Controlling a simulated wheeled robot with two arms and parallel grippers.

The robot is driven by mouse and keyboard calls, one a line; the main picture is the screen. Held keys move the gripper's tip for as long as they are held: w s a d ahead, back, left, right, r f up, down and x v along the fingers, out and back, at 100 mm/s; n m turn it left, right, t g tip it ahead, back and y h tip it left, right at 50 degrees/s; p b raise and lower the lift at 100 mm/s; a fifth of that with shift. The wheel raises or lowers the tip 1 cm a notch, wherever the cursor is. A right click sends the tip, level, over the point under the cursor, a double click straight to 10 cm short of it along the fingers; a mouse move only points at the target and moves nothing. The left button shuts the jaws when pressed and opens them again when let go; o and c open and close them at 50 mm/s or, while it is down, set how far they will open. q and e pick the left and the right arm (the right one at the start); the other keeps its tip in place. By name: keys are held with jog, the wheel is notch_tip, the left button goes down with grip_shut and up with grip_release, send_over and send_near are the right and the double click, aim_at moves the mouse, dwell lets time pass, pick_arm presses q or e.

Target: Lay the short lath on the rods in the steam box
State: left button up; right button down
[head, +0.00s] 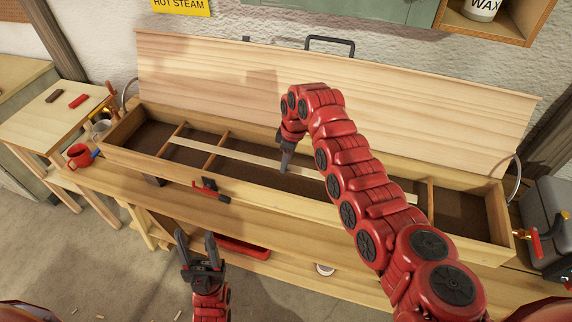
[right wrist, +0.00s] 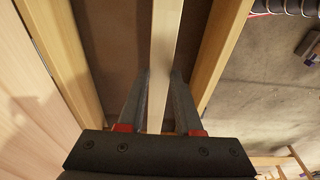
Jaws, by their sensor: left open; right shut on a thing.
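The short lath (head: 235,153) is a pale thin strip running lengthwise inside the open steam box (head: 150,177). It passes over the cross rods (head: 217,148) on the left; I cannot tell whether it touches them. My right gripper (head: 285,167) reaches down into the box and is shut on the lath near its middle. In the right wrist view the lath (right wrist: 164,40) runs between the two fingers. My right arm hides part of the lath and box. My left gripper (head: 196,239) is open and empty, in front of the bench.
The wooden lid (head: 430,110) stands open behind the box. A red tray (head: 243,247) is below the front edge.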

aim_at(289, 167)
jog(key=shift+f, duration=0.2)
jog(key=shift+s+d+f+b, duration=0.1)
jog(key=shift+d+f+b, duration=0.05)
jog(key=shift+f+b, duration=0.9)
jog(key=shift+d+f+b, duration=0.1)
jog(key=shift+f+b, duration=0.5)
jog(key=shift+f, duration=0.75)
jog(key=shift+f+b, duration=0.3)
jog(key=shift+c, duration=1.6)
grip_release()
jog(key=shift+r, duration=0.1)
jog(key=shift+d+r+p, duration=0.2)
jog(key=shift+r+p, duration=0.15)
jog(key=shift+r, duration=1.05)
jog(key=shift+s+d+r, duration=0.1)
jog(key=shift+r, duration=0.65)
jog(key=shift+s+d+r, duration=0.1)
jog(key=shift+r, duration=0.65)
